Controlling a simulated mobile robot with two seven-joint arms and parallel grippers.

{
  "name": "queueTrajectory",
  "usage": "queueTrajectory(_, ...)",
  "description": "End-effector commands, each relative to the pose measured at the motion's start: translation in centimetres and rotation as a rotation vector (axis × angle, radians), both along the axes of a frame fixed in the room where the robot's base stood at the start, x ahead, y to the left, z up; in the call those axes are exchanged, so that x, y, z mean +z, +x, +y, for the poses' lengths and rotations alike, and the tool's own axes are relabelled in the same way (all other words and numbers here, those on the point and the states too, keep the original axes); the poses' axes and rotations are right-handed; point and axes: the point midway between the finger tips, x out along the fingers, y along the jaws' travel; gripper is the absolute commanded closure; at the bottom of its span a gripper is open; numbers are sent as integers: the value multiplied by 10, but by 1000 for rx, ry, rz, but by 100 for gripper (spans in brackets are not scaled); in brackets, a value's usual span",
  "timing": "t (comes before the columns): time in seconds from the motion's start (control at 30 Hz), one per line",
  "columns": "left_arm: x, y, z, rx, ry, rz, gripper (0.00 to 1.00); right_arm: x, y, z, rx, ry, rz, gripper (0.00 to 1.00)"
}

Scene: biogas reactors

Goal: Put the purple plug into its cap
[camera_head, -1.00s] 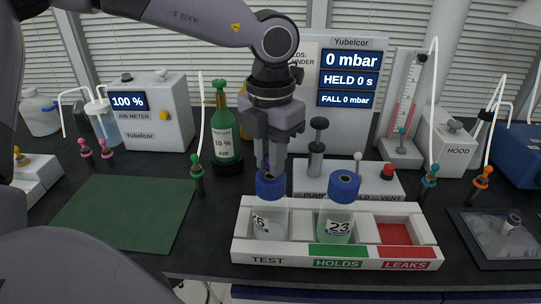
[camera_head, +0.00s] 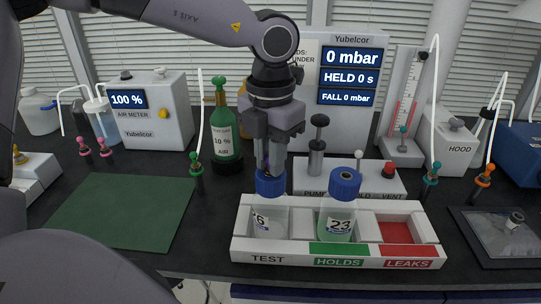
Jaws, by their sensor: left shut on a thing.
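My left gripper (camera_head: 268,170) points straight down over the blue cap (camera_head: 270,184) of the jar marked 6 (camera_head: 267,221). It is shut on the purple plug, of which only a small purple bit (camera_head: 267,158) shows between the fingers. The fingertips are right at the cap's top. I cannot tell how deep the plug sits in the cap. The jar stands in the TEST compartment of the white rack (camera_head: 262,249). My right gripper is not in view.
Jar 23 (camera_head: 337,222) with a blue cap (camera_head: 344,182) stands in the HOLDS compartment. The LEAKS compartment (camera_head: 394,232) is empty. The pump box (camera_head: 375,178) and green bottle (camera_head: 224,138) stand behind. A green mat (camera_head: 125,212) lies clear at left.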

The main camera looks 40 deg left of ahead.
Motion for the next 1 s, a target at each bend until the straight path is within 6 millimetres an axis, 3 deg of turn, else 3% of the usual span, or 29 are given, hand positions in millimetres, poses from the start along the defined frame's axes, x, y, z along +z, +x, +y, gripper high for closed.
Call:
queueTrajectory(0.13, 0, 0, 0, 0, 0, 0, 100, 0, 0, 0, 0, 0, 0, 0)
queueTrajectory(0.17, 0, 0, 0, 0, 0, 0, 75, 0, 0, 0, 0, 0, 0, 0)
queueTrajectory(0.23, 0, 0, 0, 0, 0, 0, 52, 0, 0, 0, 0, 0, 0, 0)
queueTrajectory(0.57, 2, 0, 0, 0, 0, -1, 51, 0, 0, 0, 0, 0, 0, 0)
queueTrajectory(1.0, 64, 0, 0, 1, 1, -3, 51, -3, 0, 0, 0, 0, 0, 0)
